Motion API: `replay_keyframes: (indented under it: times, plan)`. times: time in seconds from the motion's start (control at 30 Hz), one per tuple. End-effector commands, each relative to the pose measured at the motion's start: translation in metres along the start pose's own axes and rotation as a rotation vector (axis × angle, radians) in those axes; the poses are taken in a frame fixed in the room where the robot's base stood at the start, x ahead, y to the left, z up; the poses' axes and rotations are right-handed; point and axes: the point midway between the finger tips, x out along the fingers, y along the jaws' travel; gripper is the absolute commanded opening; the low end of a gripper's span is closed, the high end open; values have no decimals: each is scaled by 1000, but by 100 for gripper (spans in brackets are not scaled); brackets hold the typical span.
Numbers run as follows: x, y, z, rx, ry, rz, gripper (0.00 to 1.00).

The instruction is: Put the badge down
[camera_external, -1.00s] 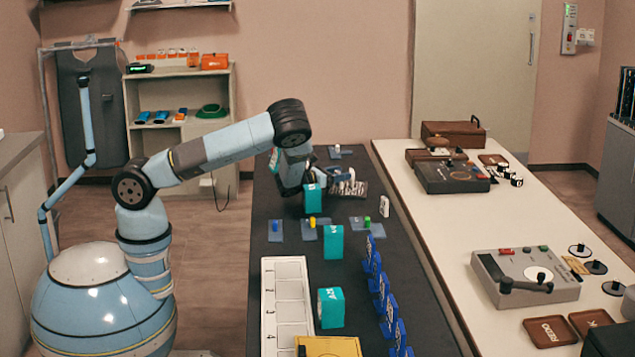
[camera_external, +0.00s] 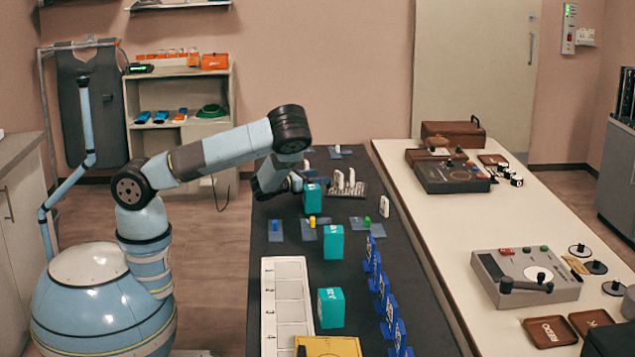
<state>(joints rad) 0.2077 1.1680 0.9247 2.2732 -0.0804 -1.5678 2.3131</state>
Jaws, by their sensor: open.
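Small white upright pieces, which look like badges (camera_external: 351,177), stand in a dark slotted rack (camera_external: 360,191) at the far middle of the dark table. Another white upright piece (camera_external: 384,206) stands on the table to the right of the rack. Which of these is the task's badge, I cannot tell. My gripper (camera_external: 297,183) is open, to the left of the rack and apart from it, partly behind a teal block. I see nothing held in it; its fingertips are small and partly hidden.
Teal blocks (camera_external: 333,242) stand in a row along the dark table. Blue upright cards (camera_external: 382,295) line its right side. Small slate plates with coloured knobs (camera_external: 313,229) lie between. A white numbered board (camera_external: 288,332) is in front. A pale table (camera_external: 430,220) with devices is to the right.

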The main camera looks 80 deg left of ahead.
Motion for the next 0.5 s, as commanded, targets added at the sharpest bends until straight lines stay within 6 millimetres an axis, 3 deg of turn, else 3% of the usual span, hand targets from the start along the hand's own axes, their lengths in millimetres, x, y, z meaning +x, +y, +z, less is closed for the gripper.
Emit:
replay_keyframes:
  times: [0.2,0.5]
  plan:
    - [-23,0,0,1,-1,0,78]
    - [-28,0,1,-5,-1,2,78]
